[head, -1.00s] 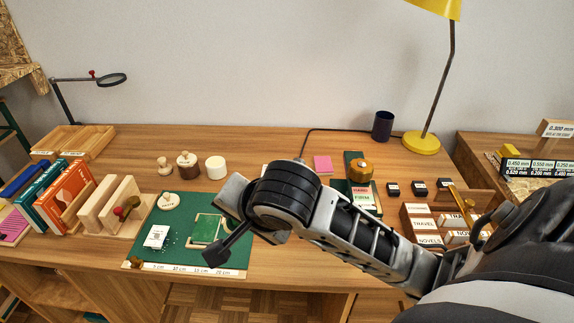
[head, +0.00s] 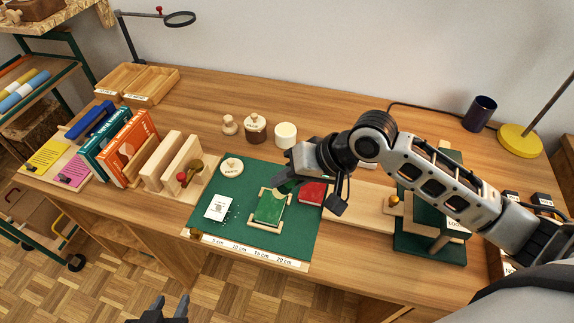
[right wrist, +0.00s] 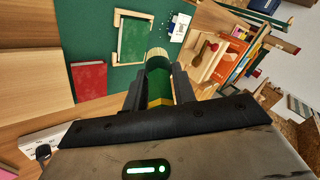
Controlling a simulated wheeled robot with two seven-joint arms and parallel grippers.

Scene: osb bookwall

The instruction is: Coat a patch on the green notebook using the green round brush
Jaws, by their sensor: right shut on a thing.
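The green notebook (head: 269,207) lies between pale wooden corner pieces on the green cutting mat (head: 245,241). It also shows in the right wrist view (right wrist: 132,40). My right gripper (head: 290,181) is shut on the green round brush (right wrist: 158,84), whose pale bristles (right wrist: 157,54) point away from the jaws. The brush is beside the notebook's back right corner; I cannot tell whether the bristles touch it. In the head view the gripper hides most of the brush. My left gripper (head: 171,309) is open and empty at the bottom edge, low in front of the desk.
A red notebook (head: 312,192) lies right of the green one. A white card (head: 218,207) with specks lies left of it. Jars (head: 255,128) stand behind the mat. A wooden rack (head: 172,162) and upright books (head: 133,146) stand left. A green press (head: 430,240) stands right.

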